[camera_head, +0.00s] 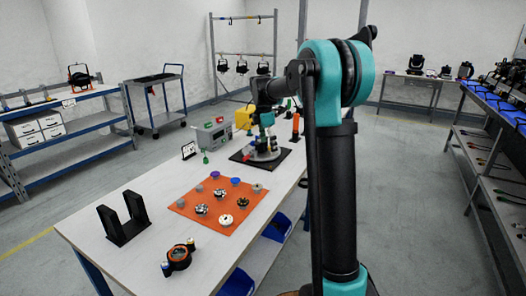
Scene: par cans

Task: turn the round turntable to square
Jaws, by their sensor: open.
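The round turntable (266,157) is a small grey disc on a black square mat (287,154), near the far part of the white workbench (157,185). Some small parts stand on or just above the disc, with a green spot among them; they are too small to make out. My gripper (262,143) hangs down over the turntable from my teal and black arm. Its jaws are open. I cannot tell whether its fingers touch anything on the disc. The gripper and wrist hide part of the turntable, and its angle is not clear.
An orange mat (178,205) with several small round parts lies on the bench in front. A grey-green box (214,134) stands left of the turntable. A black two-post stand (124,220) and a dark ring-shaped fixture (178,258) are near the front. An orange cylinder (295,127) stands behind.

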